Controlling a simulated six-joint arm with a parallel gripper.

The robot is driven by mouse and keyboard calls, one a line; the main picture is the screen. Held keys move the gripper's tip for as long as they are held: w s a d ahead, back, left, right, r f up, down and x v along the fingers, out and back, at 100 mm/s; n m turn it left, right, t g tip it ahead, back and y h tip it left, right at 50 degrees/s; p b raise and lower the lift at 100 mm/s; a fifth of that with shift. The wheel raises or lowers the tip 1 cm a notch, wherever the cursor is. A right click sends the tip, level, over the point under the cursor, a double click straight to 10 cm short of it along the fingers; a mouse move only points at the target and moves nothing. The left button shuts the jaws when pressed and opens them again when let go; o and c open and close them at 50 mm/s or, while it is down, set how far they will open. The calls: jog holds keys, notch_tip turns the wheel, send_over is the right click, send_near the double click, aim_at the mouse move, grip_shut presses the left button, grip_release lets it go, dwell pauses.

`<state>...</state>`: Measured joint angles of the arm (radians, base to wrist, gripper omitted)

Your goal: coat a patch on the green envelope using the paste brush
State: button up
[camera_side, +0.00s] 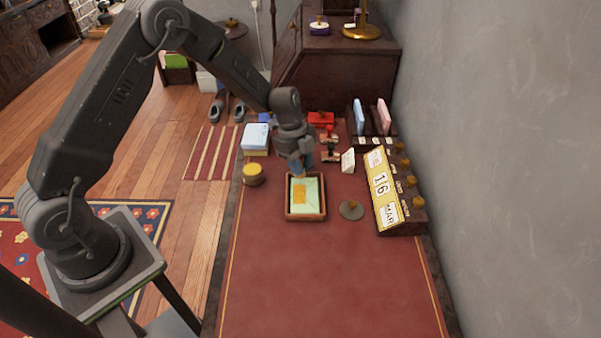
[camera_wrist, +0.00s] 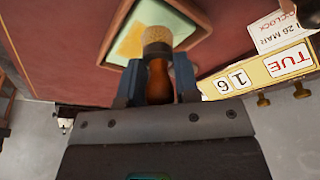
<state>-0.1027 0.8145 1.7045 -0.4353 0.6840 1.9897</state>
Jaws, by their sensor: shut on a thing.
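The pale green envelope (camera_side: 313,186) lies in a small wooden tray (camera_side: 305,217) on the red desk top. A yellow-orange patch (camera_side: 299,194) shows on it. My gripper (camera_side: 304,168) is just behind and above the tray's far edge. In the wrist view my gripper (camera_wrist: 156,72) is shut on the brown handle of the paste brush (camera_wrist: 157,38), its tan head pointing away from me. The brush head overlaps the tray's near edge and the envelope (camera_wrist: 138,22) there. I cannot tell whether it touches the envelope. In the side view the brush is hidden.
A yellow-topped pot (camera_side: 252,174) stands left of the tray. A grey knobbed disc (camera_side: 351,210) lies to its right, before a calendar block (camera_side: 395,195). A blue-white box (camera_side: 256,138), a red item (camera_side: 321,118) and a card rack (camera_side: 371,138) stand behind. The front desk is clear.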

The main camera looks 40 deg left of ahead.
jog(key=shift+r, duration=2.8)
jog(key=shift+s+a, duration=0.1)
